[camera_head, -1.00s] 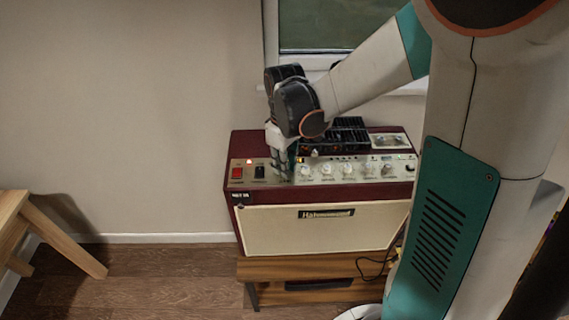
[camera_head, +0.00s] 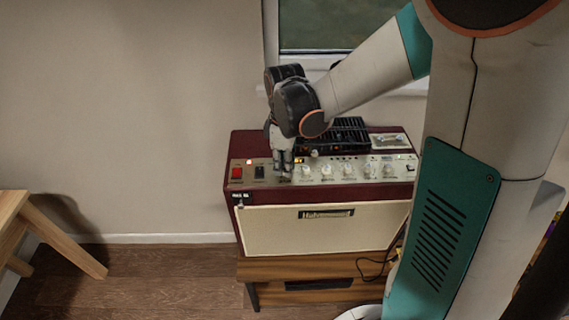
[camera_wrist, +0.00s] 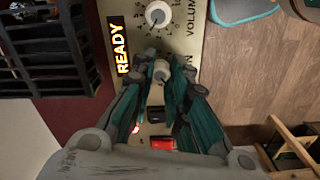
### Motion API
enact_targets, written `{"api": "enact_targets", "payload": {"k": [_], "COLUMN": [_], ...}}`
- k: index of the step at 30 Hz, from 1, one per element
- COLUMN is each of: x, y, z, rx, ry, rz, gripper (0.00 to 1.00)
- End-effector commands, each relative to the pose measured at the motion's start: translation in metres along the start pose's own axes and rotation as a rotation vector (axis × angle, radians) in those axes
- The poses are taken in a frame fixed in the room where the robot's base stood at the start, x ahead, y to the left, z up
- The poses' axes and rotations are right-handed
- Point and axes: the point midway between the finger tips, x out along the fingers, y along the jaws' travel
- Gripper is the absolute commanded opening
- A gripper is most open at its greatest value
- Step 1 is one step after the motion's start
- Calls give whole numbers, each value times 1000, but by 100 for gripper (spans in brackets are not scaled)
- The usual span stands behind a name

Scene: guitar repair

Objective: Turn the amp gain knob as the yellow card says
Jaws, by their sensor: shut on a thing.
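The amp (camera_head: 380,218) is a dark red box with a cream front, and its knob panel is on top. My gripper (camera_head: 284,176) points down at the left end of the knob row. In the wrist view my gripper (camera_wrist: 162,76) has its fingers on both sides of a pale knob (camera_wrist: 161,69) and is shut on it. The label beside this knob is mostly hidden; only its end, like "N", shows. The knob's pointer cannot be made out. A card (camera_head: 390,140) lies on the amp's top at the right; it looks pale and its text is unreadable.
The volume knob (camera_wrist: 158,13) is close to the held knob. A lit display (camera_wrist: 120,47) reads "READY". A red switch (camera_wrist: 163,143) and a black switch (camera_wrist: 157,115) are beneath the fingers. A black slatted unit (camera_head: 350,132) sits behind the panel. A wooden stand (camera_head: 290,268) carries the amp.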

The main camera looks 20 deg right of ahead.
Motion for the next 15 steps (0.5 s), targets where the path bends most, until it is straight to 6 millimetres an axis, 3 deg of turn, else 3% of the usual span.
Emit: {"api": "enact_targets", "payload": {"k": [6, 7, 9, 10, 15], "x": [0, 0, 0, 0, 0], "y": [0, 0, 0, 0, 0], "z": [0, 0, 0, 0, 0], "rx": [1, 1, 1, 1, 1], "ry": [0, 0, 0, 0, 0], "rz": [0, 0, 0, 0, 0], "gripper": [0, 17, 33, 37, 37]}}
